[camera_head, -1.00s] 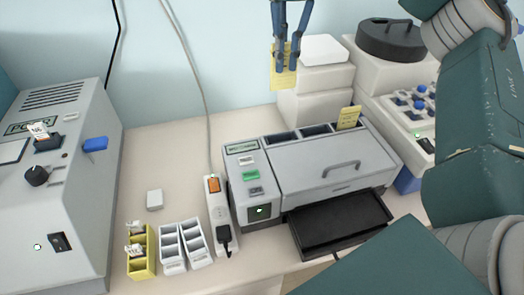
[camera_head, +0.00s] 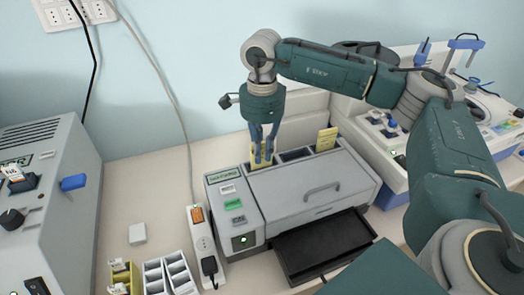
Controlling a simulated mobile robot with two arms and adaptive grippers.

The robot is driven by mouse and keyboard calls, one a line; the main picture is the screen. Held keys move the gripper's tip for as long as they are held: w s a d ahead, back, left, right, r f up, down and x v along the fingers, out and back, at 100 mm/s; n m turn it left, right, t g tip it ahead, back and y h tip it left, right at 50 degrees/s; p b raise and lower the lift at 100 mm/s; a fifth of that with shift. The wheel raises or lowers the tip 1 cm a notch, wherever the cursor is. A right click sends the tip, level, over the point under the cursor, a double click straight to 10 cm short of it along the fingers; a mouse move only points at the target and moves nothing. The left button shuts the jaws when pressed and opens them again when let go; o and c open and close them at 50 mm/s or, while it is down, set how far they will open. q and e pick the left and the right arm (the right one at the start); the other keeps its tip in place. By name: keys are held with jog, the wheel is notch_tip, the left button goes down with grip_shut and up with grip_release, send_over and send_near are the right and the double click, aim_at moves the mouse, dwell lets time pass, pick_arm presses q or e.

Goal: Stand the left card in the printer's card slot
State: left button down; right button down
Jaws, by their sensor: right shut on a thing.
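The printer (camera_head: 306,192) is the grey machine in the middle, with a row of slots along its top rear edge. My right gripper (camera_head: 263,160) points down and is shut on a yellow card (camera_head: 254,148), the left of the two cards in view. The card is upright at the leftmost slot; the fingers partly cover it, and I cannot tell whether its lower edge is inside. A second yellow card (camera_head: 326,139) stands in the right slot. The middle slot (camera_head: 296,154) looks empty. My left gripper is not in view.
A black tray (camera_head: 323,246) juts from the printer's front. A power strip (camera_head: 204,242) stands close to its left side. White racks (camera_head: 170,274) and a yellow rack (camera_head: 124,277) are at front left.

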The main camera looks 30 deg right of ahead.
jog(key=shift+f, duration=0.55)
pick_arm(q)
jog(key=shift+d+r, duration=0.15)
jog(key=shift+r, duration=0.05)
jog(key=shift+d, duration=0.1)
pick_arm(e)
jog(key=shift+f, duration=0.25)
jog(key=c, duration=1.7)
grip_release()
jog(key=shift+r, duration=0.1)
jog(key=shift+c, duration=0.2)
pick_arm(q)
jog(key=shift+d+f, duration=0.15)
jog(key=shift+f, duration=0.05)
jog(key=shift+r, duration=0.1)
pick_arm(e)
jog(key=shift+r, duration=0.15)
